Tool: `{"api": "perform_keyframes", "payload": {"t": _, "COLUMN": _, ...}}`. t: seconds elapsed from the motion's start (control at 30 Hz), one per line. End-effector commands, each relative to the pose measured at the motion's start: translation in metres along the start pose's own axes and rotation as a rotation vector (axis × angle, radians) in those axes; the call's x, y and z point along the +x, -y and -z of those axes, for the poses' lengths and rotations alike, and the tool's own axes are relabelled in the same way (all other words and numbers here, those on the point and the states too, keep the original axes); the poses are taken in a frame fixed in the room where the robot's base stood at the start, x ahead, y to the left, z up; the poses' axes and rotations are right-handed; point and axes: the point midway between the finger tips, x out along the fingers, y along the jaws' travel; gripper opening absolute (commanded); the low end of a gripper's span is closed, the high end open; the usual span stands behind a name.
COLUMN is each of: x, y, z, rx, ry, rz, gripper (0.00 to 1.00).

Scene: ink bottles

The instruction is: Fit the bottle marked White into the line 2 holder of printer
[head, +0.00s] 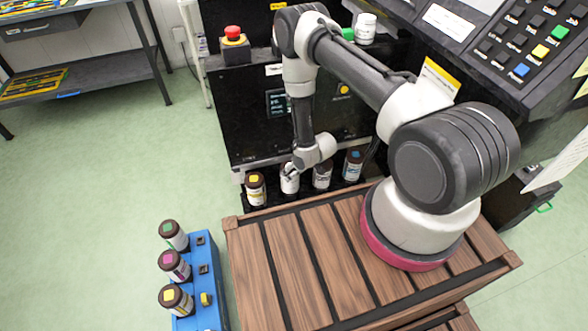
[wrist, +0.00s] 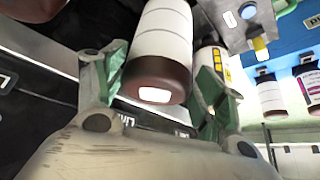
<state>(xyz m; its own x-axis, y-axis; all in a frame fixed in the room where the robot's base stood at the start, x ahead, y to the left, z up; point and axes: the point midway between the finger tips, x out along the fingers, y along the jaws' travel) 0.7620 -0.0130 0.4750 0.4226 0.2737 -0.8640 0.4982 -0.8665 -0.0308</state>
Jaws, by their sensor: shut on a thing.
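The White bottle (wrist: 162,50) has a dark brown cap with a white square and a pale label. It sits between the green-padded fingers of my gripper (wrist: 158,85), which is shut on it. In the head view the bottle (head: 289,183) is upright at the printer's (head: 262,125) low front row, second from the left, partly hidden by my gripper (head: 292,170). To its left is a yellow-marked bottle (head: 255,190); to its right are another bottle (head: 322,176) and a blue-marked bottle (head: 354,166). I cannot tell whether the held bottle is fully seated. "Line" lettering partly shows in the wrist view.
A blue rack (head: 209,258) at lower left holds green-, magenta- and yellow-marked bottles. A slatted wooden top (head: 300,265) lies in front of the printer. A red emergency button (head: 233,33) and a white container (head: 365,28) are higher up. Neighbouring bottles stand close beside my gripper.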

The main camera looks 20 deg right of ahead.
Motion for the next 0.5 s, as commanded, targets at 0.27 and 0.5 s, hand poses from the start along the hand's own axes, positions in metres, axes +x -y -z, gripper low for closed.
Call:
{"api": "perform_keyframes", "payload": {"t": 0.27, "x": 0.0078, "y": -0.0003, "z": -0.0046, "rx": 0.0, "ry": 0.0, "rz": 0.0, "gripper": 0.11}}
{"api": "perform_keyframes", "payload": {"t": 0.5, "x": 0.0081, "y": -0.0004, "z": -0.0045, "rx": 0.0, "ry": -0.001, "rz": 0.0, "gripper": 0.11}}
